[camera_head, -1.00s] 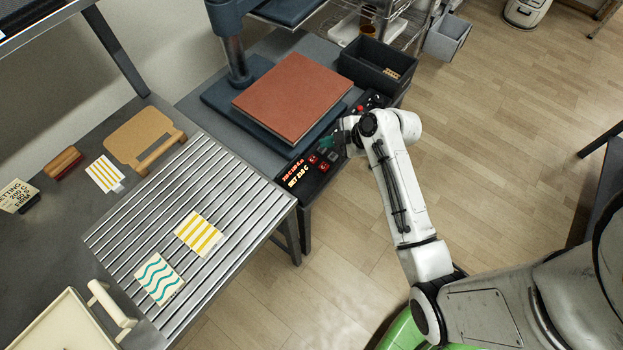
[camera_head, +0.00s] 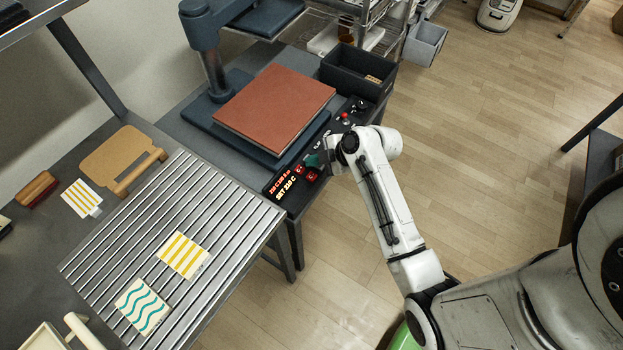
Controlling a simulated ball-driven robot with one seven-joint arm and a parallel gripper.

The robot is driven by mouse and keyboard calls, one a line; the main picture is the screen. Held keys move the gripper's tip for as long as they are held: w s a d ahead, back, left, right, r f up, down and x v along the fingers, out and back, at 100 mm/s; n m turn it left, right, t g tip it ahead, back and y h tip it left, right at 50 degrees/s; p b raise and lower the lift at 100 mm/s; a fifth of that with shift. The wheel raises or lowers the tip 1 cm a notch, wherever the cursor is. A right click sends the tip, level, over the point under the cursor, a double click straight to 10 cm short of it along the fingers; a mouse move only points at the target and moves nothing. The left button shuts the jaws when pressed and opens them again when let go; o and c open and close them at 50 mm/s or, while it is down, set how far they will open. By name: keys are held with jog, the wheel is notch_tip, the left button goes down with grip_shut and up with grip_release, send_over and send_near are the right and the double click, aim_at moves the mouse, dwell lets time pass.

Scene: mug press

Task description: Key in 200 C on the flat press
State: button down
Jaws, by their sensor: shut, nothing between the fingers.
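The flat press (camera_head: 262,148) has a dark blue base and a flat reddish-brown pad on top. Its dark control panel (camera_head: 272,196) runs along the front edge, with a small lit orange readout (camera_head: 285,187) that starts with SET; its digits are too small to read surely. Two red buttons (camera_head: 305,173) sit beside the readout. My gripper (camera_head: 316,161) is shut and empty, low over the panel just right of the red buttons. A dark green patch shows at its tip. My wrist hides part of the panel, and I cannot tell whether the tip touches a button.
A slatted metal table (camera_head: 190,225) with a yellow-striped tile (camera_head: 183,255) and a teal-waved tile (camera_head: 142,306) stands at left. A black bin (camera_head: 358,75) sits behind the panel's right end. A red knob (camera_head: 345,116) is on the panel.

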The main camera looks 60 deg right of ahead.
aim_at(315, 178)
jog(key=shift+f+b, duration=1.35)
jog(key=shift+f, duration=0.75)
dwell(0.3)
jog(key=shift+f+b, duration=0.35)
jog(key=shift+f, duration=0.05)
jog(key=shift+f+b, duration=0.45)
jog(key=shift+f, duration=0.05)
dwell(0.6)
jog(key=shift+r, duration=0.1)
jog(key=shift+r+p, duration=0.75)
jog(key=shift+r, duration=0.1)
jog(key=shift+r, duration=0.1)
jog(key=shift+r+p, duration=1.9)
jog(key=shift+r, duration=0.5)
